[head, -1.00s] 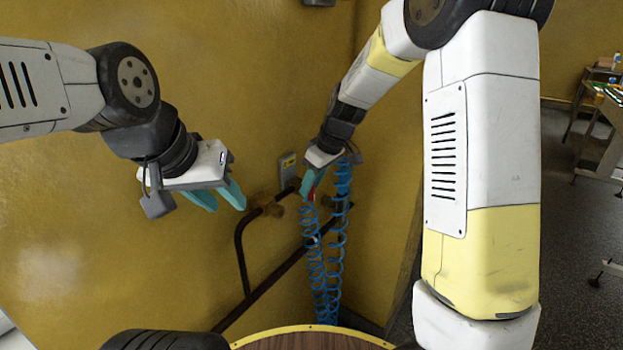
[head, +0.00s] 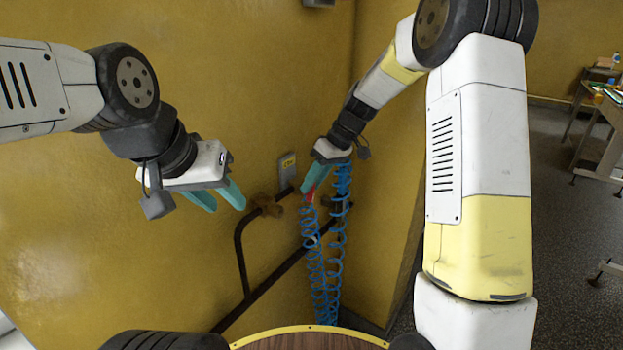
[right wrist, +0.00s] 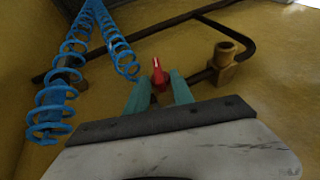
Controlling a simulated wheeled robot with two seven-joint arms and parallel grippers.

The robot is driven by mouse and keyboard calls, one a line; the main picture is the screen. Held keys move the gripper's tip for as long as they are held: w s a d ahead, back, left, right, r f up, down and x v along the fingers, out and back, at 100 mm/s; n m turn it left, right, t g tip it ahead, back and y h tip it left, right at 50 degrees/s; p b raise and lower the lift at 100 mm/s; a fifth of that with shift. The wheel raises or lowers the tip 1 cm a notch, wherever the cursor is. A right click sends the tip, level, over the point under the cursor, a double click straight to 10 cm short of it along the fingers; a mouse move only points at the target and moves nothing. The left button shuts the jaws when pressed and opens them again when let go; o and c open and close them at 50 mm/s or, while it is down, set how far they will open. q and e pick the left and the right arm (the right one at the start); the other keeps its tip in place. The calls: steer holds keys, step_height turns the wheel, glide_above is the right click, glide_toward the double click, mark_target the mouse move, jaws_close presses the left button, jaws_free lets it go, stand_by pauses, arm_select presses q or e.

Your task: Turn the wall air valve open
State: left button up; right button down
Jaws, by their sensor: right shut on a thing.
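In the right wrist view the red handle (right wrist: 157,72) stands up between the teal fingers of my right gripper (right wrist: 160,84). In the head view my right gripper (head: 314,180) points down at it and is shut on it; the fingers partly hide the handle. The valve body is mostly hidden. My left gripper (head: 220,200) is open and empty, left of the pipe and well apart from the valve.
Coiled blue hoses (head: 322,262) hang right beside the valve and my right gripper. A dark pipe (head: 243,255) with a brass fitting (head: 268,204) runs along the yellow wall. A grey wall plate (head: 287,170) is above it. A round wooden top (head: 310,341) is below.

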steer(key=m+g+y, duration=0.1)
steer(key=g+y, duration=0.1)
steer(key=w+f+m+g+y, duration=0.1)
steer(key=g+y, duration=0.2)
steer(key=d+f+m+g+y, duration=0.1)
steer(key=g+y, duration=0.1)
steer(key=g, duration=0.1)
steer(key=shift+w+f+y, duration=0.1)
steer(key=shift+w+y, duration=0.1)
steer(key=shift+y, duration=0.1)
stand_by(0.3)
steer(key=shift+f+m+g+y, duration=0.25)
steer(key=shift+g+y, duration=0.15)
steer(key=shift+y, duration=0.15)
steer(key=shift+f+m+g+y, duration=0.15)
steer(key=shift+m+g+y, duration=0.1)
steer(key=shift+g+y, duration=0.25)
stand_by(5.6)
